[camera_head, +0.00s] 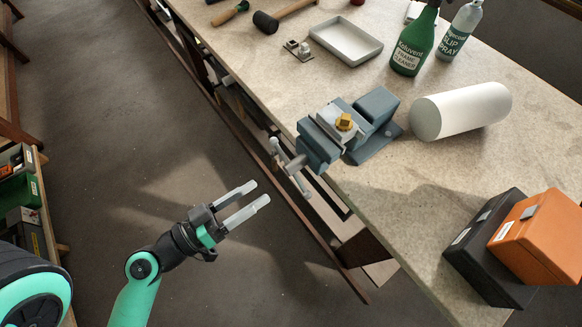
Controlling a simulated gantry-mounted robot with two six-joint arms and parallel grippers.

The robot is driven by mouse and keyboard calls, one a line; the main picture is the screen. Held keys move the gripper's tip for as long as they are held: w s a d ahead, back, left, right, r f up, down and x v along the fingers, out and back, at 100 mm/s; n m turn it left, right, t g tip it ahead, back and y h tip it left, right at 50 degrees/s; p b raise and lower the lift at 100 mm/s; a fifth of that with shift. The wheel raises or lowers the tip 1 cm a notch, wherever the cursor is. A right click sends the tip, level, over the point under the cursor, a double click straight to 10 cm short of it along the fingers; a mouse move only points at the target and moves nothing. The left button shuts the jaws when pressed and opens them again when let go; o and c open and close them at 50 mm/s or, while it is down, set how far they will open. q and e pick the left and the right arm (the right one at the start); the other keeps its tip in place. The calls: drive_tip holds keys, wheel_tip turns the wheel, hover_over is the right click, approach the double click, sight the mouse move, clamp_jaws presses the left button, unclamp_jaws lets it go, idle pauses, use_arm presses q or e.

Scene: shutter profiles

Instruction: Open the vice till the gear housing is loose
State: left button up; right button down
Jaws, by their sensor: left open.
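The blue-grey vice (374,107) is mounted at the front edge of the workbench. Its handle bar (276,158) and screw stick out past the edge toward the lower left. A grey gear housing (329,117) with a brass-coloured part (344,122) on it sits at the vice jaws; I cannot tell from here how tightly it is held. My left gripper (262,193) is open and empty, over the floor in front of the bench, below and left of the handle and apart from it. My right gripper is not in view.
A white roll (463,110) lies right of the vice. A green bottle (413,45), a spray bottle (460,32), a grey tray (346,42) and a mallet (266,22) are behind. Black (478,248) and orange (541,238) boxes stand at the lower right. The bench front is clear around them.

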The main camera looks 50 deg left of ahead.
sight(291, 168)
use_arm(q)
drive_tip(key=w, duration=0.3)
drive_tip(key=w+p, duration=0.1)
drive_tip(key=w, duration=0.5)
drive_tip(key=shift+w+d+r+p, duration=0.15)
drive_tip(key=shift+w+r+p, duration=0.2)
drive_tip(key=shift+r, duration=0.05)
drive_tip(key=shift+w+f, duration=0.1)
drive_tip(key=shift+w, duration=0.3)
clamp_jaws()
idle(0.5)
